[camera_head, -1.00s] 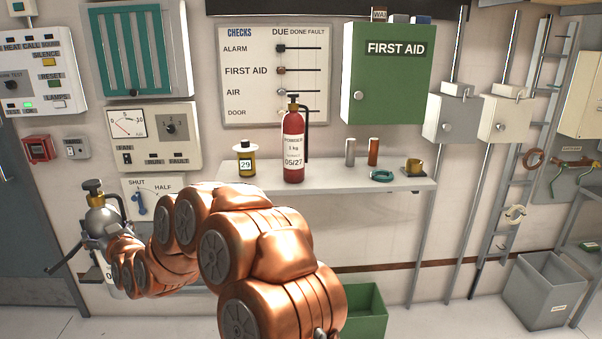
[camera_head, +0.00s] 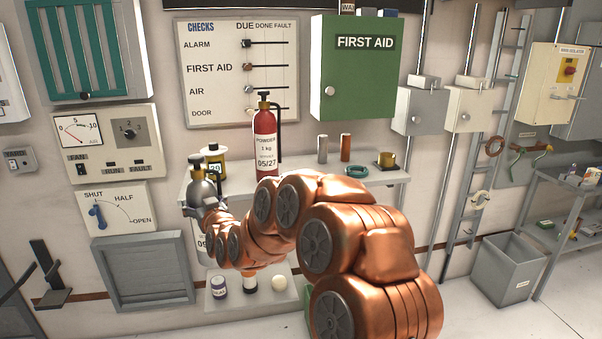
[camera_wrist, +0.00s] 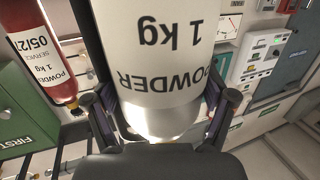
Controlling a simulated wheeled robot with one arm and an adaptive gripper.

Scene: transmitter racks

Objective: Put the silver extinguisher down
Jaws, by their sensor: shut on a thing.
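The silver extinguisher (camera_head: 203,196) with a dark valve head is held upright at the end of my arm, left of the shelf's middle in the head view. My gripper (camera_wrist: 160,118) is shut on it. In the wrist view the extinguisher (camera_wrist: 160,60) fills the middle between the two fingers, its white "POWDER 1 kg" label upside down. My arm hides part of its body in the head view. It overlaps the left end of the shelf (camera_head: 330,177) in the picture; I cannot tell whether it touches it.
A red extinguisher (camera_head: 266,142), a yellow-and-black bottle (camera_head: 215,158), two small cylinders, a teal ring (camera_head: 356,170) and a brass cup (camera_head: 386,160) stand on the shelf. An empty wall bracket (camera_head: 50,280) is at lower left. A lower shelf (camera_head: 232,301) holds small items.

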